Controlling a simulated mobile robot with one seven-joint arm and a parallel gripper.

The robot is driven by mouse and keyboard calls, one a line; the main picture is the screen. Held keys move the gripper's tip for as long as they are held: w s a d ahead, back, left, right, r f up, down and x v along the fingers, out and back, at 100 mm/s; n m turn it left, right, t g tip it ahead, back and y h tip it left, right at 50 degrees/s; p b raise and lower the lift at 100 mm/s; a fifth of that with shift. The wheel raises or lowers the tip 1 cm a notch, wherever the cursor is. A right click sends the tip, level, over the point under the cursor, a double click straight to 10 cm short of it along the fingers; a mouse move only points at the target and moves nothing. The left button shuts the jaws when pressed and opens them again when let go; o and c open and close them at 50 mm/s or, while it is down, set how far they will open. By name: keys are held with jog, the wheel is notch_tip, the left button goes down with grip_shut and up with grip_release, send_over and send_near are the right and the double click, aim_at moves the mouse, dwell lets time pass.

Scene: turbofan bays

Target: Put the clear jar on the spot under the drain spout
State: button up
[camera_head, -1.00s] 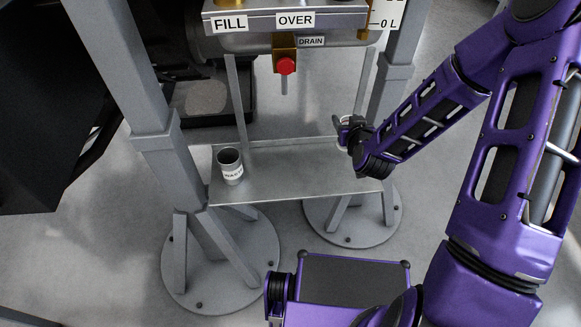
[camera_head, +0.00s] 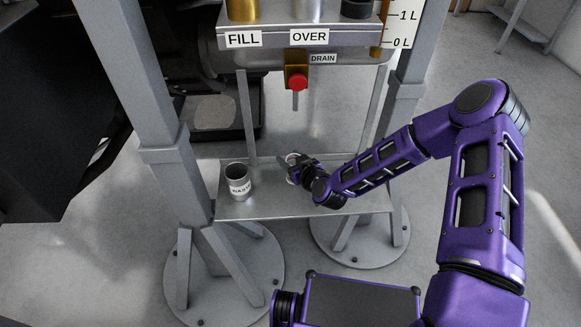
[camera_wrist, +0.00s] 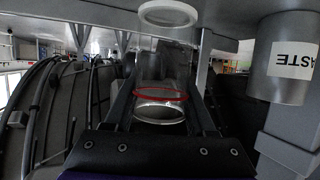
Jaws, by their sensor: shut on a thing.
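The clear jar (camera_wrist: 160,72) is in my gripper (camera_wrist: 166,60) in the wrist view. It is see-through, with pale rings at its ends and a red line around it. My gripper also shows in the head view (camera_head: 290,165), over the middle of the metal shelf (camera_head: 262,211), below the drain spout (camera_head: 295,100). In that view the jar is mostly hidden by the gripper, and I cannot tell whether it touches the shelf. I cannot make out the marked spot under the spout.
A grey cup labelled WASTE (camera_head: 237,181) stands on the shelf's left; it also shows in the wrist view (camera_wrist: 287,65). A red knob (camera_head: 298,83) sits above the spout. Stand posts flank the shelf, on the left (camera_head: 150,120) and right (camera_head: 397,120).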

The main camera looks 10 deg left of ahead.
jog(key=shift+f, duration=1.55)
jog(key=shift+f+b, duration=0.15)
jog(key=shift+b, duration=0.2)
jog(key=o, duration=1.3)
jog(key=shift+o, duration=0.2)
jog(key=shift+d+r, duration=0.1)
jog(key=shift+r, duration=0.2)
jog(key=p+v, duration=0.1)
jog(key=v, duration=1.1)
jog(key=shift+p, duration=0.3)
